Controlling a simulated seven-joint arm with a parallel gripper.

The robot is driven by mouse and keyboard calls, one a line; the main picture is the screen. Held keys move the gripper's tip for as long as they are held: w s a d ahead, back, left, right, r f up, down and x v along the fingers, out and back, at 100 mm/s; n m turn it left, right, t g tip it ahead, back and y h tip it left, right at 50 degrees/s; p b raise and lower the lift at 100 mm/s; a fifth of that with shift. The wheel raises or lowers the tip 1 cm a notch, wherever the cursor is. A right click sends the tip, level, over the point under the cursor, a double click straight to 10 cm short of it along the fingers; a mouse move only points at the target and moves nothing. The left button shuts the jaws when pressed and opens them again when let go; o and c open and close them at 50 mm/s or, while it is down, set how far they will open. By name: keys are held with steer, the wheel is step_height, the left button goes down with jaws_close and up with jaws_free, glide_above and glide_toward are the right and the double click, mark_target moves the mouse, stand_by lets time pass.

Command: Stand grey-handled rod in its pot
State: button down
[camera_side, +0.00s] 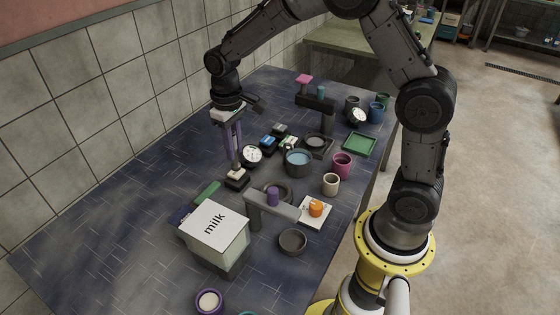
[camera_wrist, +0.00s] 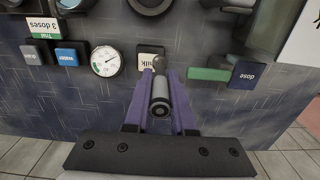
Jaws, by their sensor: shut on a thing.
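My gripper (camera_side: 235,160) points down at the left of the table, its purple fingers closed on a grey-handled rod. In the wrist view the rod's grey handle (camera_wrist: 160,95) lies between the two fingers (camera_wrist: 160,76), its end facing the camera. The rod looks about upright. Its lower end is close to a small block with a pale top (camera_side: 236,176), labelled milk in the wrist view (camera_wrist: 151,55); I cannot tell whether they touch. A dark pot with blue-teal contents (camera_side: 298,161) stands to the right of my gripper. Which pot belongs to the rod is not marked.
A white-faced dial (camera_side: 252,155) and labelled blocks (camera_side: 268,141) stand just right of my gripper. A large milk box (camera_side: 216,232) and grey stand (camera_side: 270,206) are nearer the camera. Magenta (camera_side: 342,165) and cream (camera_side: 331,184) cups stand right. The table's left side is clear.

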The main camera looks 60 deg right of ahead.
steer(key=shift+s, duration=0.15)
steer(key=s+d+r+m, duration=0.2)
steer(key=s+d+m, duration=0.35)
steer(key=s, duration=0.55)
steer(key=s+d+r+m, duration=0.3)
steer(key=s+d+m, duration=0.3)
steer(key=s, duration=0.5)
steer(key=shift+n, duration=0.35)
steer(key=shift+w+d+f, duration=0.15)
steer(key=shift+f, duration=2.6)
steer(key=shift+w+d+f, duration=0.1)
steer(key=shift+f, duration=2.65)
steer(key=c, duration=0.7)
jaws_free()
